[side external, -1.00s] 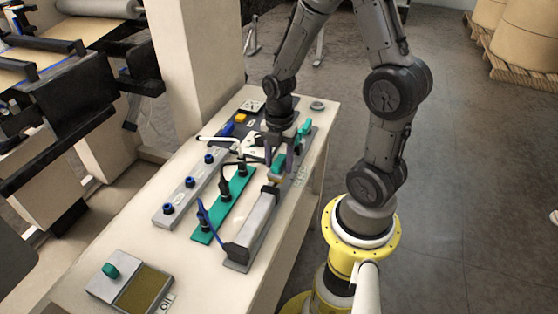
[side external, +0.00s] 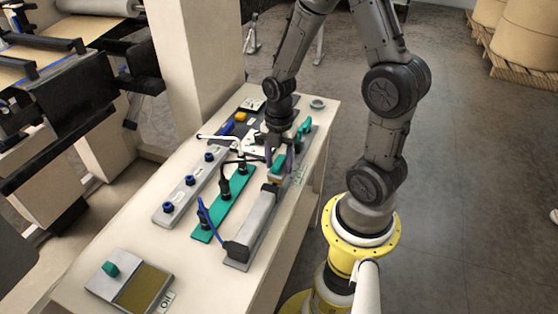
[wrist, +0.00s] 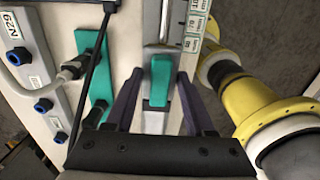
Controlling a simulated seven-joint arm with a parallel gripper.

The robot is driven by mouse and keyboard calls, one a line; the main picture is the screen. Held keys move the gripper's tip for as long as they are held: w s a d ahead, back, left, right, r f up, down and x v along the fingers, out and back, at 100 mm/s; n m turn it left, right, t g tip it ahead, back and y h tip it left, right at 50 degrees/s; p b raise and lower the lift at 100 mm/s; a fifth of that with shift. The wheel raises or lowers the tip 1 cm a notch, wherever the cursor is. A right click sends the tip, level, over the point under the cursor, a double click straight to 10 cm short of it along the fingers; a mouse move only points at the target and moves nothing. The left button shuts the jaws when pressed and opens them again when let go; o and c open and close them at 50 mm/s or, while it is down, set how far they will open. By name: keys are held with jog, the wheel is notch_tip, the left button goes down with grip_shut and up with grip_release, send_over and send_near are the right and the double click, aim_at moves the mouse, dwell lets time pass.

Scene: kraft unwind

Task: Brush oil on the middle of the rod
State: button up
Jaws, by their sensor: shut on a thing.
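My gripper (wrist: 160,88) points down over the back part of the bench, its two dark fingers on either side of a teal piece (wrist: 160,82). It is shut on this piece, which may be the brush handle; its bristles are not clear. In the side view the gripper (side external: 279,156) is beside the far end of a long grey bar (side external: 254,222). A thin silver rod (wrist: 165,18) runs upward in the wrist view, beyond the teal piece. Whether anything touches the rod I cannot tell. A tray with a brown pad (side external: 144,290) lies at the front left, beside an "Oil" label.
A grey strip with blue fittings (side external: 178,198) and a teal strip (side external: 215,222) with dark fittings and hoses lie left of the bar. The right front of the bench (side external: 272,268) is clear.

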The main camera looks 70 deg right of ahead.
jog(key=shift+d+f, duration=0.1)
jog(key=shift+d+f, duration=0.1)
jog(key=shift+d, duration=3.6)
notch_tip(320, 180, up, 6)
